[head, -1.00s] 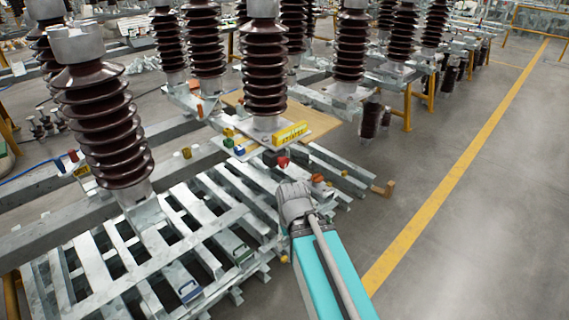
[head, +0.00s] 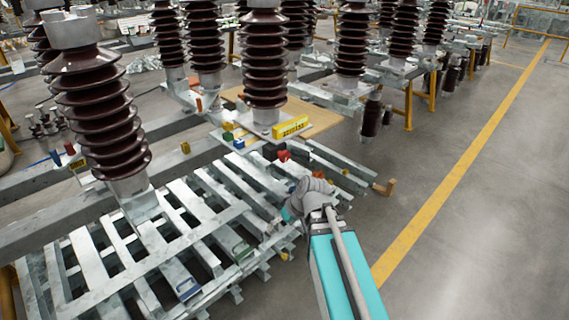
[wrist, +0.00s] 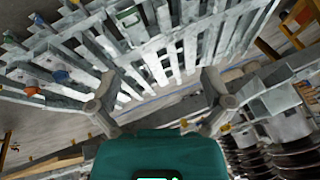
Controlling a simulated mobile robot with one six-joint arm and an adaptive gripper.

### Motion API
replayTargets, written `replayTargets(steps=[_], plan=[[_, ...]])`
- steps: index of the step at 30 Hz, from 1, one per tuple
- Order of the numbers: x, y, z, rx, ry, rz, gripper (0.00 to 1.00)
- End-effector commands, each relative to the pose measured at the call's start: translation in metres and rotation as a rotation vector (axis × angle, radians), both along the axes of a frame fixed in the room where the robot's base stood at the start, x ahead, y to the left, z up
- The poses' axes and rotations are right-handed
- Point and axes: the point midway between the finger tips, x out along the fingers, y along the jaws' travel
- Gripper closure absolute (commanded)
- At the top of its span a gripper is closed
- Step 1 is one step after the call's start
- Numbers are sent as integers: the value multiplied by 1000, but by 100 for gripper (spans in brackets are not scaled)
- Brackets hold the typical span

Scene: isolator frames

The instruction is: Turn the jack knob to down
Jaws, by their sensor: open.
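I cannot tell for sure which part is the jack knob. A red knob-like part (head: 283,155) shows in the head view, by the yellow-labelled block below the central insulator, beyond my wrist. My gripper (wrist: 158,85) is open in the wrist view, its two fingers wide apart with nothing between them. Beyond them lie grey metal slats. In the head view my arm hides the fingers. No up or down mark is readable.
A slatted metal frame (head: 190,235) fills the lower left. Tall brown ribbed insulators (head: 100,120) stand on the beams. The yellow block (head: 290,127) sits beside the central insulator. Beam ends stick out near my arm. The grey floor at the right, with its yellow line (head: 450,170), is clear.

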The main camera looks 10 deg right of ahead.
Motion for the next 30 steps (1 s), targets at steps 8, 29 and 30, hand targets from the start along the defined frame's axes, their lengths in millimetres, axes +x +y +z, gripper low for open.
replayTargets(steps=[8, 29, 30], plan=[[52, -16, 8, 203, -357, 94, 0], [124, -138, 69, 251, -1171, -43, 0], [124, -141, 71, 247, -1184, -48, 0]])
